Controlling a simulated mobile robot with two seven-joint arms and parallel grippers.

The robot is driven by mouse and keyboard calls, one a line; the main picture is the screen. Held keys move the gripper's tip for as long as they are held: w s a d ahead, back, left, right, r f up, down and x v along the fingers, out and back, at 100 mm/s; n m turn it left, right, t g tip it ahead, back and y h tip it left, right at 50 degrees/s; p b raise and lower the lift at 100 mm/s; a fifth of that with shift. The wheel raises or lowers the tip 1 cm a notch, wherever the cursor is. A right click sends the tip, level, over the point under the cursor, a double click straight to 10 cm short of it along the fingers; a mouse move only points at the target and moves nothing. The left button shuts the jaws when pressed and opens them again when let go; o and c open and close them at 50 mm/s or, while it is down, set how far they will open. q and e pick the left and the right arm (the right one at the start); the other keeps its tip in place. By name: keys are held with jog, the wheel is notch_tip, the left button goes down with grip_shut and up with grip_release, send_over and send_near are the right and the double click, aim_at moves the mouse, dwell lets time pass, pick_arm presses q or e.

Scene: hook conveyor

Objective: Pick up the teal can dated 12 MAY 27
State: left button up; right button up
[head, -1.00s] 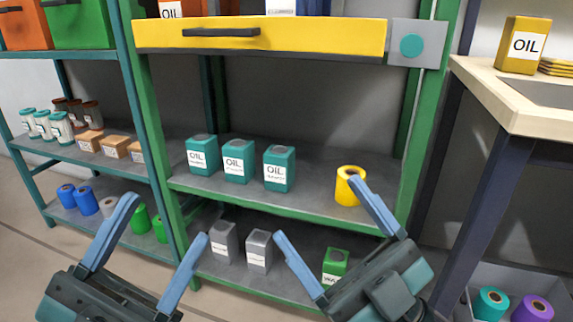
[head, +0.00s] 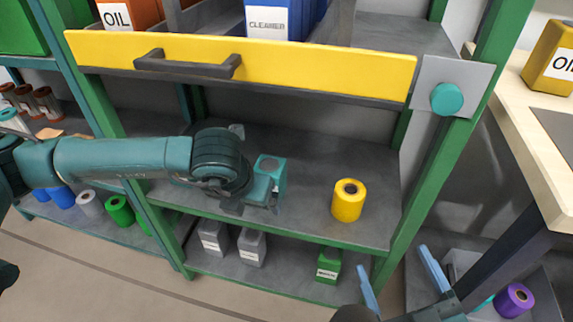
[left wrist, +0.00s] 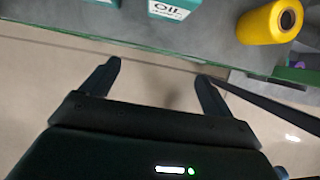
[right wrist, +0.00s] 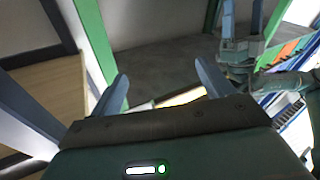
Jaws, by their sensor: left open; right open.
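On the middle shelf of the green rack, one teal can (head: 271,170) shows beside my left arm. The arm covers the rest of the row. In the left wrist view, two teal cans show at the top edge, one with an OIL label (left wrist: 172,10) and one further left (left wrist: 88,3). No date can be read. My left gripper (left wrist: 157,80) is open and empty, with floor behind its fingers and the cans beyond the shelf edge. In the head view its fingers are hard to make out. My right gripper (head: 402,280) is open and empty at the lower right.
A yellow drawer front (head: 300,62) hangs above. Grey cans (head: 252,247) and a green can (head: 328,265) stand below. A green post (head: 455,165) bounds the right side.

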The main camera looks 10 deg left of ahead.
aim_at(269, 164)
pick_arm(q)
jog(key=w+b, duration=0.1)
jog(key=w, duration=1.1)
jog(key=shift+d, duration=0.15)
jog(key=b+x, duration=0.1)
jog(key=x, duration=0.4)
jog(key=shift+b, duration=0.35)
jog(key=c, duration=1.3)
jog(key=shift+r, duration=0.1)
jog(key=shift+c, duration=0.3)
jog(key=shift+r, duration=0.15)
